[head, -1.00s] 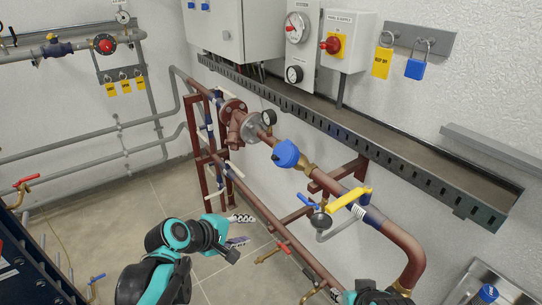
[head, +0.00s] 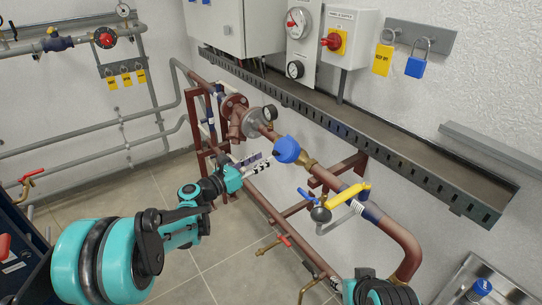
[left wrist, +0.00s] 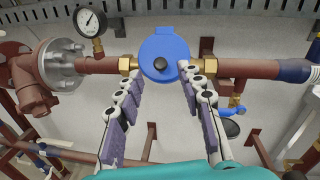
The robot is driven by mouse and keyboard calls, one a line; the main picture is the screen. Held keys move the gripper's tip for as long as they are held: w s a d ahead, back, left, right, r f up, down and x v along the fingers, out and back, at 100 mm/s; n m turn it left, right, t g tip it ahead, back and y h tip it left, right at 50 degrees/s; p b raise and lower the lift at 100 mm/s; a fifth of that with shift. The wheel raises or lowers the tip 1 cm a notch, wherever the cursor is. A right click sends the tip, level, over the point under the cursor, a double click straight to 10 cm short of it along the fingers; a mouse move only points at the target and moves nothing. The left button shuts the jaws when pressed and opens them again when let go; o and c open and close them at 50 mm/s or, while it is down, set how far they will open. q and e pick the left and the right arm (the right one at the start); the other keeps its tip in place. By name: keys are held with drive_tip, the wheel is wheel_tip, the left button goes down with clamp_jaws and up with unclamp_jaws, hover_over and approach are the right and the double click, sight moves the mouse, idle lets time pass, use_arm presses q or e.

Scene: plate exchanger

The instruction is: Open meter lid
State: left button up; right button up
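The water meter (head: 287,150) is a blue round body on the red-brown pipe, with brass fittings beside it. In the left wrist view its blue lid (left wrist: 161,48) covers the face, no dial shows, and a dark round knob sits near its lower middle. My left gripper (head: 262,163) is just to the left of the meter in the head view. In the left wrist view the left gripper (left wrist: 162,76) has its two fingers spread, with the meter between and beyond their tips. Nothing is held. Contact cannot be told. My right gripper is not in view.
A pressure gauge (left wrist: 90,21) and a flange (left wrist: 60,64) are left of the meter on the pipe. A yellow-handled valve (head: 349,195) is to its right. A slotted cable tray (head: 365,145) runs along the wall behind. The floor below the pipe is mostly open.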

sight(274, 153)
use_arm(q)
drive_tip(key=b+x, duration=0.1)
drive_tip(key=x, duration=0.4)
clamp_jaws()
